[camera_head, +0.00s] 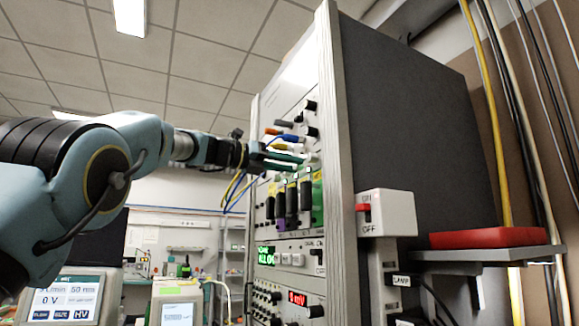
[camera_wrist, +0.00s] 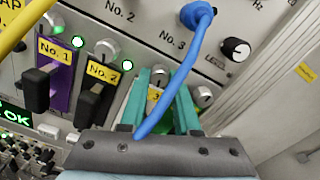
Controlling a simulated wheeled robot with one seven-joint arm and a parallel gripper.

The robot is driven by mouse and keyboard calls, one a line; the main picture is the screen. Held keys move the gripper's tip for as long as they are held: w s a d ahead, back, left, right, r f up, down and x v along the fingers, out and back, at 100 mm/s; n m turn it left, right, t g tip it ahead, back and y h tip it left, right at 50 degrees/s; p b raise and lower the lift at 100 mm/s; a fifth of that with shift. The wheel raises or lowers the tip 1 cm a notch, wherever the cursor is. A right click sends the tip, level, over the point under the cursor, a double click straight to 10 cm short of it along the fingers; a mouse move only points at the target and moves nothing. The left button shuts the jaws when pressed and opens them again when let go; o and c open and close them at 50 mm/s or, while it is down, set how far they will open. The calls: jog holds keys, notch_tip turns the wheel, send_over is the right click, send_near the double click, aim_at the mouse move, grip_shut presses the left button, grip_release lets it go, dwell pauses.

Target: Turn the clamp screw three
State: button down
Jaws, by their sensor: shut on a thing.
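The rack panel (camera_head: 290,190) stands at the centre in the head view. In the wrist view a row of modules carries yellow labels No. 1 (camera_wrist: 53,50) and No. 2 (camera_wrist: 103,72), each with a silver clamp screw above it. The clamp screw three (camera_wrist: 159,76) sits above the partly hidden yellow label of the third module. My gripper (camera_wrist: 164,78) has its two teal fingers on either side of this screw, shut on it. A blue cable (camera_wrist: 178,80) crosses in front of the right finger and hides part of the third module. In the head view my gripper (camera_head: 298,161) reaches the panel.
The blue cable's plug (camera_wrist: 197,15) is in the panel above my fingers. A yellow cable (camera_wrist: 22,25) hangs at the left. Black handles (camera_wrist: 95,105) stick out from the neighbouring modules. A switch box (camera_head: 386,212) and a shelf with a red case (camera_head: 490,237) are at the right.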

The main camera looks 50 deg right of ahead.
jog(key=shift+f, duration=0.15)
jog(key=c, duration=0.6)
grip_release()
jog(key=shift+c, duration=0.2)
jog(key=b+v, duration=0.3)
jog(key=v, duration=0.8)
jog(key=shift+d, duration=0.15)
